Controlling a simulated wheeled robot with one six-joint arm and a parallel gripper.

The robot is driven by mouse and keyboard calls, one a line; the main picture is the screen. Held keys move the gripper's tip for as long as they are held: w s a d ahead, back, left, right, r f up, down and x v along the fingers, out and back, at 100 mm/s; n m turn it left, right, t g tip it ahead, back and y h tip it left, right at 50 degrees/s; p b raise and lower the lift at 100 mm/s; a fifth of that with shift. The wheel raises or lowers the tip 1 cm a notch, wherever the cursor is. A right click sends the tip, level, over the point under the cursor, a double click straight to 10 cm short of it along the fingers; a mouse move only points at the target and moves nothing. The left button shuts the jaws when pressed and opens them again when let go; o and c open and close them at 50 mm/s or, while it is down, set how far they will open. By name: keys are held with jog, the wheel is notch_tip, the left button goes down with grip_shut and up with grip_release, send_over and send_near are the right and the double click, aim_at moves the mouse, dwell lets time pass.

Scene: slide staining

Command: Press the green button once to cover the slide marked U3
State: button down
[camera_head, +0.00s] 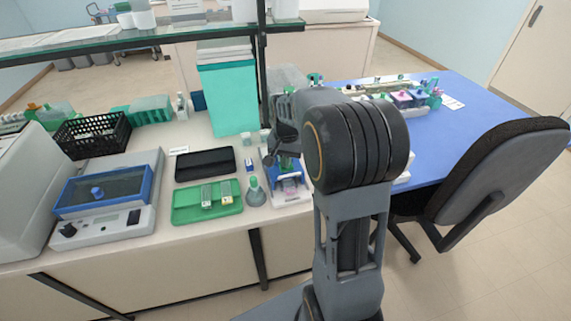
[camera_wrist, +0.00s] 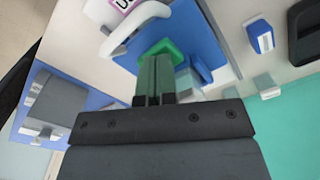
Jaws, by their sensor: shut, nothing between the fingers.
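The staining device (camera_head: 291,192) is a small blue and white unit on the bench. It also shows in the wrist view as a blue body (camera_wrist: 205,40) with a white curved part (camera_wrist: 137,22). A pink-edged label (camera_wrist: 123,5) starting with "U" is cut off at the top edge, so its number cannot be read. The green button (camera_wrist: 160,47) is on the blue body, partly behind the fingertips. My gripper (camera_wrist: 156,62) is shut and empty, its fingertips over the button. Whether they touch it cannot be told. In the head view my arm partly hides the device.
A green tray (camera_head: 184,213) with slide boxes and a grey-green flask (camera_head: 254,192) stand left of the device. A black tray (camera_head: 205,165) lies behind the green one. A tall teal box (camera_head: 229,98) stands behind. The blue table (camera_head: 450,128) is at right.

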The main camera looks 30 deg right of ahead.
jog(key=shift+r+p, duration=2.7)
jog(key=shift+r, duration=0.8)
jog(key=shift+s+a+f+n, duration=0.25)
jog(key=shift+s+f+n, duration=0.15)
jog(key=shift+s+n, duration=0.25)
jog(key=shift+s+a+f+n, duration=0.2)
jog(key=shift+s+f+n, duration=0.2)
jog(key=shift+s+n, duration=0.2)
jog(key=shift+s+a+r+n, duration=0.2)
jog(key=shift+s+a+n, duration=0.1)
jog(key=shift+s, duration=0.2)
jog(key=shift+s+a+r+n, duration=0.15)
jog(key=shift+s+a, duration=0.1)
jog(key=shift+s, duration=0.2)
jog(key=s+a+r+n+t, duration=0.4)
jog(key=s+a+r, duration=0.2)
jog(key=s, duration=0.5)
jog(key=shift+s+a+n, duration=0.35)
jog(key=shift+a+n, duration=0.05)
jog(key=shift+a, duration=0.35)
